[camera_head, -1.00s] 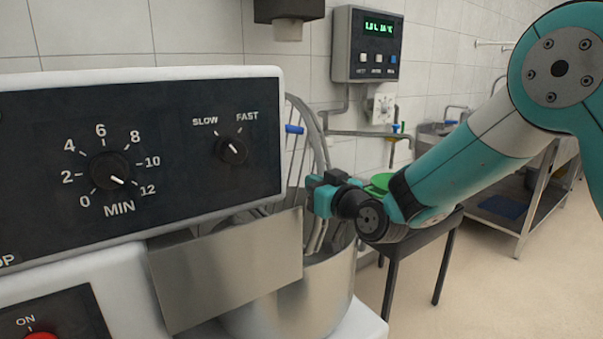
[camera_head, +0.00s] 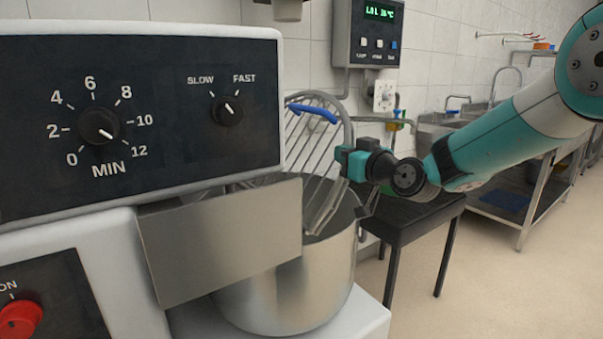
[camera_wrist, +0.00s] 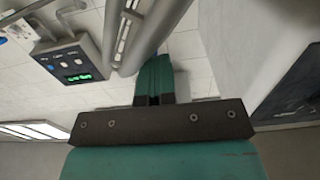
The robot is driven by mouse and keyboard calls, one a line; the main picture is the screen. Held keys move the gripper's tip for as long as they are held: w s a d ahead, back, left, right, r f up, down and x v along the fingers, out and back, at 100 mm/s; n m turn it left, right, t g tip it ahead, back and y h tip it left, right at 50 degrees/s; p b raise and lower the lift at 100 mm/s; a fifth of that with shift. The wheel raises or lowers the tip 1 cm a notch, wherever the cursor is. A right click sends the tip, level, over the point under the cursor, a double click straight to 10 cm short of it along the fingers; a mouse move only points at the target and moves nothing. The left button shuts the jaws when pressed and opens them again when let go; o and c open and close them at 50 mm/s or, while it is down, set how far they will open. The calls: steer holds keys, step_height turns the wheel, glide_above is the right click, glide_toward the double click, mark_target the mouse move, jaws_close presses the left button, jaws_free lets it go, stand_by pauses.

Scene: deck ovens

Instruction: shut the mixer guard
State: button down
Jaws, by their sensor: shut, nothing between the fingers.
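The mixer guard (camera_head: 307,140) is a grid of curved metal bars with a blue handle (camera_head: 315,112). It stands raised and tilted over the back of the steel mixing bowl (camera_head: 290,292), partly hidden by the mixer head (camera_head: 236,160). My gripper (camera_head: 345,160) is shut and empty, at the right edge of the guard above the bowl rim. In the wrist view its teal fingers (camera_wrist: 153,82) are together, close to the grey guard bars (camera_wrist: 142,38). I cannot tell whether they touch.
The mixer head carries timer and speed knobs; a steel plate (camera_head: 225,240) juts below it. A dark table (camera_head: 410,212) stands behind my gripper. A control box (camera_head: 370,38) hangs on the tiled wall. Floor at right is clear.

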steer(key=shift+w+d+f+b, duration=0.2)
steer(key=shift+w+d+b, duration=0.35)
steer(key=shift+d, duration=0.35)
steer(key=shift+w+d+f+b, duration=0.15)
steer(key=shift+w+d+b, duration=0.25)
steer(key=shift+w+d, duration=0.35)
steer(key=shift+s+d, duration=0.1)
steer(key=shift+s, duration=0.1)
steer(key=b+v, duration=0.8)
steer(key=v, duration=0.4)
